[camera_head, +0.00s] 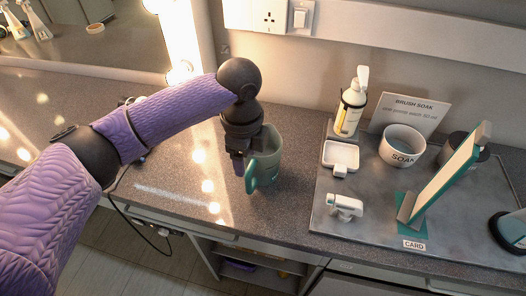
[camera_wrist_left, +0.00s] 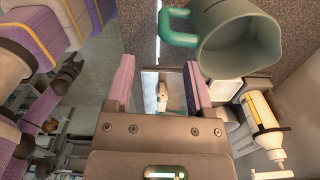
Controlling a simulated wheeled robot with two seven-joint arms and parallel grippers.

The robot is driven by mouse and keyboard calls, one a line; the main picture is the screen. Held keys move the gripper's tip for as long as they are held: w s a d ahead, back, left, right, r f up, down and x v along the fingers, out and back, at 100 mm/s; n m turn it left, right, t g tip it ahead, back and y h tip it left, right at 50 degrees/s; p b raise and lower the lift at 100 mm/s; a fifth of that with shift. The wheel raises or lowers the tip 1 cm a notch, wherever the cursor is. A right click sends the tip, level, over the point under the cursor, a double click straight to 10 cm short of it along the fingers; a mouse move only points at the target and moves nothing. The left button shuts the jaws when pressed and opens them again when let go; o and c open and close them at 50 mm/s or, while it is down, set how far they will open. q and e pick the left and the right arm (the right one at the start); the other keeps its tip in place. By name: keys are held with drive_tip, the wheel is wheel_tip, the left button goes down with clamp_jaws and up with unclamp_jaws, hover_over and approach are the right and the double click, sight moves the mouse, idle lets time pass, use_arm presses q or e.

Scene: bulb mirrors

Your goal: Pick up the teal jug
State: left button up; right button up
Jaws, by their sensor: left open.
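The teal jug (camera_head: 267,155) stands upright on the speckled grey counter, left of the grey tray, with its handle toward the front left. My left gripper (camera_head: 238,163) is just left of the jug's rim and hides part of it. In the left wrist view the jug (camera_wrist_left: 238,40) lies beyond the fingers at the upper right, and its handle reaches left. The left gripper (camera_wrist_left: 158,85) is open there, with nothing between its fingers. Whether a finger touches the jug I cannot tell.
Right of the jug, a grey tray (camera_head: 328,222) holds a pump bottle (camera_head: 350,108), a white dish (camera_head: 341,155), a SOAK bowl (camera_head: 402,146) and a tilted card stand (camera_head: 446,172). A sign (camera_head: 412,112) leans behind.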

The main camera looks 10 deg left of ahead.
sight(247, 173)
use_arm(q)
drive_tip(key=f+b, duration=0.3)
drive_tip(key=f, duration=0.5)
drive_tip(key=shift+w+f, duration=0.15)
drive_tip(key=shift+w, duration=0.05)
drive_tip(key=shift+f, duration=0.15)
drive_tip(key=shift+c, duration=0.5)
clamp_jaws()
use_arm(e)
drive_tip(key=f, duration=0.1)
drive_tip(key=s+f, duration=0.1)
drive_tip(key=d+f, duration=0.1)
drive_tip(key=shift+s+f, duration=0.25)
drive_tip(key=shift+a, duration=0.3)
drive_tip(key=shift+d, duration=0.15)
